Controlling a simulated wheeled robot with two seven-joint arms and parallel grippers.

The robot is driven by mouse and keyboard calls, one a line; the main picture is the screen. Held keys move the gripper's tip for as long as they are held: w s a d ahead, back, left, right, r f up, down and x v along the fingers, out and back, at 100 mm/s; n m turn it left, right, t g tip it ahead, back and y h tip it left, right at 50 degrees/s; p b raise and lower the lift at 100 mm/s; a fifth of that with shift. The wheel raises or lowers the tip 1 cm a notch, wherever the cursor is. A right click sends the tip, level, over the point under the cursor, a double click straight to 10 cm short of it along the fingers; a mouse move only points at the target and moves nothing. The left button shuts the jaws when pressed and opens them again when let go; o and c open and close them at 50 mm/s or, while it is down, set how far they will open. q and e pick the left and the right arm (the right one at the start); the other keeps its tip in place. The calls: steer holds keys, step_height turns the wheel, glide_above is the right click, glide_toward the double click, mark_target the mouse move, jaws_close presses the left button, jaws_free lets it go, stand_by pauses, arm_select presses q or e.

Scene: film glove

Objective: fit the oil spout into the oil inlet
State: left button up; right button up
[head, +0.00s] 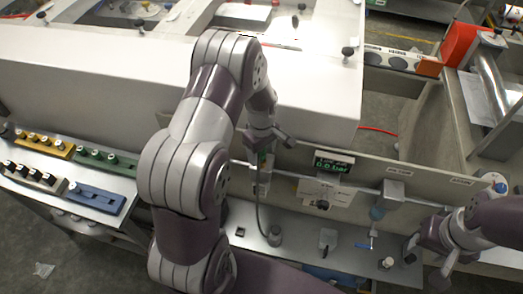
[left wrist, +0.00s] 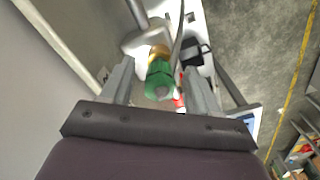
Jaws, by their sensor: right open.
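A green fitting with a yellow collar, seemingly the oil spout (left wrist: 160,80), points toward the left wrist camera. In the head view, its small green part (head: 262,158) shows at a grey holder (head: 262,177) on the panel's rail, with a dark hose below. My left gripper (head: 269,143) is just above it. In the left wrist view, its two fingers stand apart on either side of the green fitting, with gaps. My right gripper (head: 425,262) is open and empty, low at the right, over the metal shelf. I cannot tell which part is the oil inlet.
A green-lit display (head: 334,163) is on the panel. A blue-handled valve (head: 371,240), a white-topped knob (head: 387,263) and a small grey cylinder (head: 275,236) are along the metal shelf (head: 310,232). A large white housing (head: 110,85) rises behind. Coloured fixture blocks (head: 96,197) lie at the left.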

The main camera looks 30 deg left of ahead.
arm_select(q)
steer(key=shift+r, duration=0.35)
step_height(320, 180, up, 12)
steer(key=b, duration=0.3)
